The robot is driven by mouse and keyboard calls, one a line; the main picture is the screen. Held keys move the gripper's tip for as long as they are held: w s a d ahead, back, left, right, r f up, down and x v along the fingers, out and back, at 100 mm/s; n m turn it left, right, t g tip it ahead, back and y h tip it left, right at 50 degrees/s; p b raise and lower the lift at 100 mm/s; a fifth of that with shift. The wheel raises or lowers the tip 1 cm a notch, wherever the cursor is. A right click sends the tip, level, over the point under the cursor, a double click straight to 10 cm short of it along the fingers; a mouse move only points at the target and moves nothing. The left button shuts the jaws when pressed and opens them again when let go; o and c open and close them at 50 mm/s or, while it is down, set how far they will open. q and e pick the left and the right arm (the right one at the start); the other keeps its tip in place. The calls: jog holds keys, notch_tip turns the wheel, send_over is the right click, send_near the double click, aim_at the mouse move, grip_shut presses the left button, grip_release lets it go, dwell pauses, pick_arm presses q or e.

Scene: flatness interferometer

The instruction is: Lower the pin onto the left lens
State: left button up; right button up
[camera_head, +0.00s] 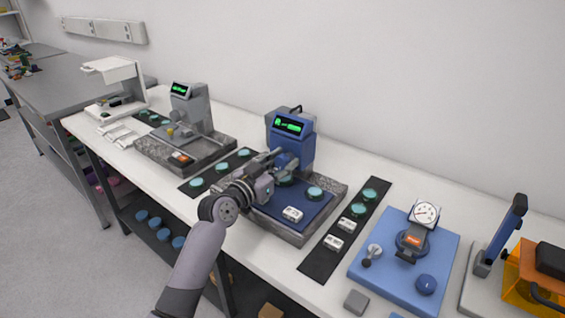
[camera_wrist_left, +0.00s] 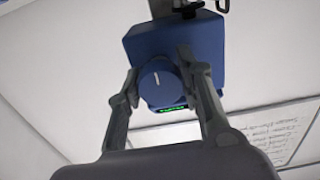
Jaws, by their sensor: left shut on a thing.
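The blue gauge stand (camera_head: 291,145), with a lit green display, stands on a grey stone base (camera_head: 328,213) that carries a dark blue mat (camera_head: 300,215). The left lens (camera_head: 286,181), a teal disc, sits on the mat, partly hidden behind my left gripper (camera_head: 279,158). The right lens (camera_head: 315,193) is in clear view. In the left wrist view, the gripper's fingers are on both sides of a round blue knob (camera_wrist_left: 160,83) with a white mark, shut on it. The pin cannot be made out. My right gripper is not in view.
A white block (camera_head: 292,214) lies on the mat near the front. A black strip (camera_head: 318,258) with lenses and white blocks is to the right, then a blue plate (camera_head: 385,275) with a dial gauge (camera_head: 425,213). A grey stand (camera_head: 188,108) is to the left.

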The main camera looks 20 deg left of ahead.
pick_arm(q)
jog(key=shift+c, duration=0.2)
jog(key=n+p, duration=0.2)
jog(key=n, duration=0.2)
jog(key=shift+r+n, duration=0.1)
jog(key=shift+n, duration=0.3)
jog(key=n+p, duration=0.2)
jog(key=n, duration=0.3)
jog(key=shift+n+p, duration=0.3)
jog(key=n+p, duration=0.2)
jog(key=n, duration=0.3)
jog(key=n+p, duration=0.2)
jog(key=n, duration=0.3)
jog(key=shift+n, duration=0.3)
jog(key=o, duration=1.2)
